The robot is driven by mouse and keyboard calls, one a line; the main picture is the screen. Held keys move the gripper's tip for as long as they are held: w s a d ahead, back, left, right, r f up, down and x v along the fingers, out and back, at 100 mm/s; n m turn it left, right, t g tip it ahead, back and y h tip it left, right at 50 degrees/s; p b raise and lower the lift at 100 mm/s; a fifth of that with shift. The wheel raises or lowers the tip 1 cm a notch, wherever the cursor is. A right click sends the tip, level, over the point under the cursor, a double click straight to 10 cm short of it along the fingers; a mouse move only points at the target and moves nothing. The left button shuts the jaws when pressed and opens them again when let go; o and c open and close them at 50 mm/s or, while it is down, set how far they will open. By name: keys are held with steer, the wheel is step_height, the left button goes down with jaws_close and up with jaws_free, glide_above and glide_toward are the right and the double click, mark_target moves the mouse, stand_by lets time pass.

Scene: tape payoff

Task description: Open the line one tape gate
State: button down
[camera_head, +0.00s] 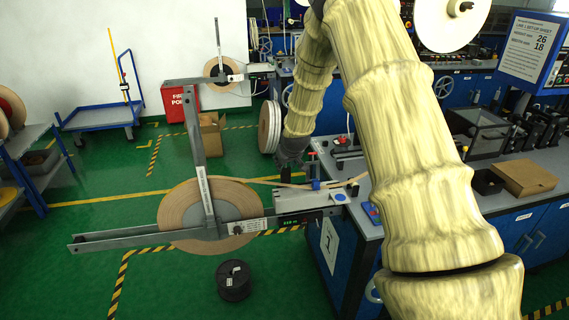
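The near tape payoff has a tan reel (175,213) on crossed grey metal arms, beside the cabinet marked 1 (330,245). Tan tape (265,182) runs from the reel toward a grey guide plate (300,199) at the bench corner. A small red-topped and blue fitting (314,170) stands at this plate; I cannot tell which part is the tape gate or whether it is open. My gripper (290,172) is dark, points down and is just left of this fitting, above the tape. Its fingers are too small and dark to read. My covered arm hides part of the bench.
A second payoff with a smaller reel (221,72) stands behind. A black spool (233,281) and an open cardboard box (210,134) are on the green floor. A brown box (524,178) and a dark clear-lidded case (478,130) sit on the right bench. A blue cart (100,117) is far left.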

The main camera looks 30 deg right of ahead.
steer(key=c, duration=1.3)
jaws_free()
steer(key=shift+d+r, duration=0.15)
steer(key=shift+d, duration=0.1)
steer(key=o, duration=0.4)
steer(key=shift+d, duration=0.1)
steer(key=shift+a, duration=0.3)
steer(key=v, duration=1.1)
steer(key=shift+s, duration=0.4)
steer(key=shift+d+r, duration=0.15)
